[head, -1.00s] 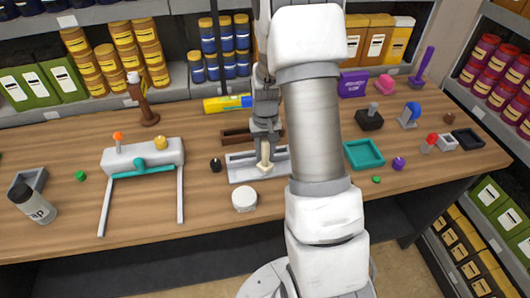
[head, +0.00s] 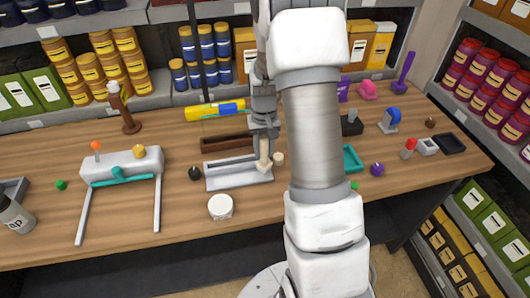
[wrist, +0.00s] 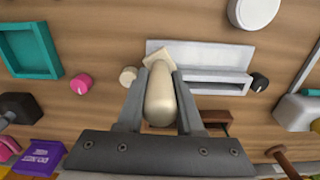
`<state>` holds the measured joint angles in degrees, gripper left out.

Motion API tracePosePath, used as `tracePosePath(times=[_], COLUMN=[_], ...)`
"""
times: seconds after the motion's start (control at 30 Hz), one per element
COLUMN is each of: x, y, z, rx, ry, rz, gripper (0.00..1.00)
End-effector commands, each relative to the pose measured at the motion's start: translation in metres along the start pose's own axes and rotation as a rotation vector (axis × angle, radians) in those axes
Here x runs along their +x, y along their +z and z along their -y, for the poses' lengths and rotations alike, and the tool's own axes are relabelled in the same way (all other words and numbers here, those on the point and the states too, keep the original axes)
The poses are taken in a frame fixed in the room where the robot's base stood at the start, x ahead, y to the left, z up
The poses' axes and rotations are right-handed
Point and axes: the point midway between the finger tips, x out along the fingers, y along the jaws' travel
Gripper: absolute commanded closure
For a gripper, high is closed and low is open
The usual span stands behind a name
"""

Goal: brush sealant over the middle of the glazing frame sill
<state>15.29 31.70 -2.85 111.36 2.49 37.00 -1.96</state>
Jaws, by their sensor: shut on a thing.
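The glazing frame sill appears to be the pale grey-white channel-shaped piece (head: 225,180) lying on the wooden bench; it also shows in the wrist view (wrist: 215,80). My gripper (head: 263,132) is shut on a cream brush (head: 264,154), seen from above between the fingers in the wrist view (wrist: 160,98). The brush points down, its squarish tip at the sill's right end in the head view, left end in the wrist view. I cannot tell whether the tip touches the sill. My arm hides bench to the right.
A small cream knob (head: 278,158) stands close right of the brush. A white round tub (head: 220,206) is in front, and a black knob (head: 195,173) is left. A teal tray (head: 352,158) is right.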

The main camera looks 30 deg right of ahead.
Motion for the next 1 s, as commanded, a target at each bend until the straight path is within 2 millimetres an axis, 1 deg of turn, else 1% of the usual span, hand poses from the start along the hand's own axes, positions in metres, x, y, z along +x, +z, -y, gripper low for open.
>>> tracePosePath(times=[0.03,0.5,0.63,1.0], x=[-0.008,-0.049,-0.054,-0.053], y=[-0.001,-0.004,-0.004,-0.004], z=[0.000,0.004,0.004,0.004], rx=[0.000,-0.001,-0.001,-0.001], ry=[0.000,0.000,0.000,0.000], rz=[-0.001,-0.002,-0.001,-0.001], gripper=[1.00,1.00,1.00,1.00])
